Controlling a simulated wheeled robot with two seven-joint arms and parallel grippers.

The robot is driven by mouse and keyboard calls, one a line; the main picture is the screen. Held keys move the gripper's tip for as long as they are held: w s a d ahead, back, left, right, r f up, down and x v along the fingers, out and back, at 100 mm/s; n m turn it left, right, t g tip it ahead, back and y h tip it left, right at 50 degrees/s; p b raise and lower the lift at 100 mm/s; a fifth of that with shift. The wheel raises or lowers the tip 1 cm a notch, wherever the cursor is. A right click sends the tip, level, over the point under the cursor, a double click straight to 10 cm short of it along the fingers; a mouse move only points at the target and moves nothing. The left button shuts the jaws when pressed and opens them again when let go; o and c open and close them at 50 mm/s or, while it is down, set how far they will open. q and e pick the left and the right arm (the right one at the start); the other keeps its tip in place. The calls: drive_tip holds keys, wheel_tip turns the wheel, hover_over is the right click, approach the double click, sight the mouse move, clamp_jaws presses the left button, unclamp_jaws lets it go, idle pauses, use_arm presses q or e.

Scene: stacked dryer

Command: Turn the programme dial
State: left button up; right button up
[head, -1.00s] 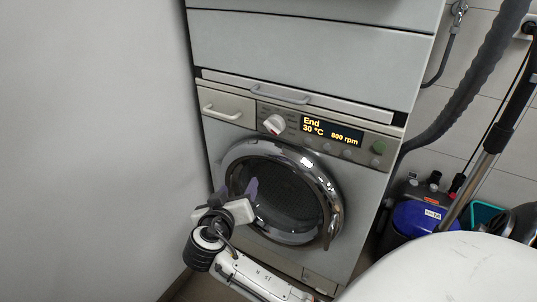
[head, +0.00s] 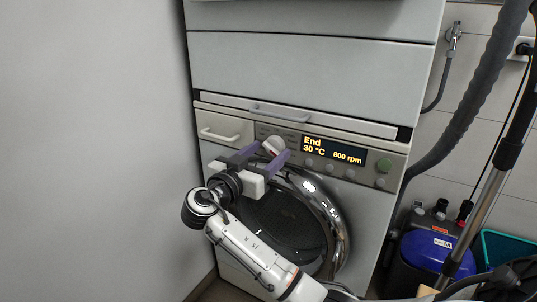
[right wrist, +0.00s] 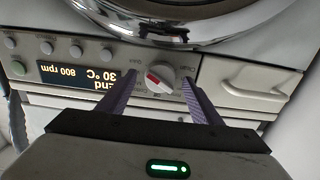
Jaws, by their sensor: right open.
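The programme dial (head: 273,146) is a white knob with a red mark on the washer's control panel, left of the lit display (head: 333,151). The display reads End, 30 °C, 800 rpm. My right gripper (head: 268,155) is open in front of the dial, its purple fingers pointing at the panel and partly covering the dial. In the right wrist view the dial (right wrist: 160,79) sits between the two spread fingers (right wrist: 158,92), with a gap on both sides; I cannot tell how far the fingertips are from the panel. My left gripper is not in view.
The round chrome door (head: 335,215) is just below the panel. The detergent drawer (head: 222,128) is left of the dial, and a handle (head: 278,112) is above it. A pale wall (head: 90,150) stands close on the left. A blue vacuum (head: 435,255) is at right.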

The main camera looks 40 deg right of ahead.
drive_tip(key=shift+w+d, duration=0.15)
drive_tip(key=shift+d, duration=0.35)
drive_tip(key=shift+c, duration=0.3)
